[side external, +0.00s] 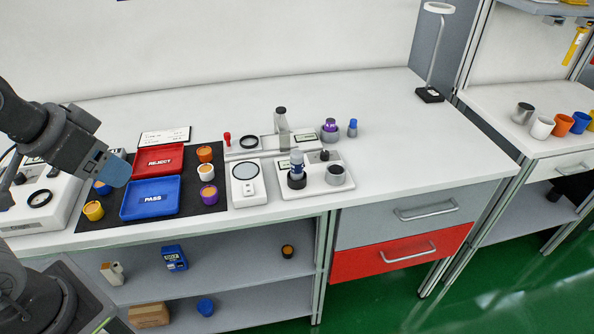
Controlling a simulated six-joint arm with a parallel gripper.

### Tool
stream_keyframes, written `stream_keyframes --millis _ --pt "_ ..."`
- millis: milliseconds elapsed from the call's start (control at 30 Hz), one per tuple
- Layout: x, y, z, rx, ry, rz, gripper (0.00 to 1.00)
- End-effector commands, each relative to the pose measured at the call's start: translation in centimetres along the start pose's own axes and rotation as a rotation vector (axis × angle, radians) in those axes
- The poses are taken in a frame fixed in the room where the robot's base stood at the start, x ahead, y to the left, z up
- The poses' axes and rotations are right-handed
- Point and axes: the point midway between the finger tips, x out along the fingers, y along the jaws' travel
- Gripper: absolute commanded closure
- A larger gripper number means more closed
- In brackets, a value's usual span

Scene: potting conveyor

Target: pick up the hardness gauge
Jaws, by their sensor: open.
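No readable label picks out the hardness gauge. A likely match is the small upright instrument with a blue-grey body and black base (297,172), standing on a white tray (317,188) right of the middle. My gripper (117,172) is at the far left, above the left end of the dark mat, well away from that instrument. It is open, and no held object shows. The gap between its fingers is hard to see from this side.
A red REJECT tray (158,160) and a blue PASS tray (150,197) lie on the dark mat (110,222) among several small pots. A white device with a round lens (248,182) and an upright grey post (282,128) stand near the instrument.

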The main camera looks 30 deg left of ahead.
Motion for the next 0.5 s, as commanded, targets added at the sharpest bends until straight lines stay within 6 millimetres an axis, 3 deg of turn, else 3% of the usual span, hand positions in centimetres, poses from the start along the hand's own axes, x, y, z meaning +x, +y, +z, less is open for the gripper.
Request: stream_keyframes --millis 133,233,500 --pt "-0.2 0.1 -0.9 -0.028 -0.010 0.002 0.37" --pt "-0.4 0.4 -3.1 -0.105 -0.040 0.005 0.37" --pt "0.9 2.2 -12.7 -0.461 -0.166 -0.017 0.37"
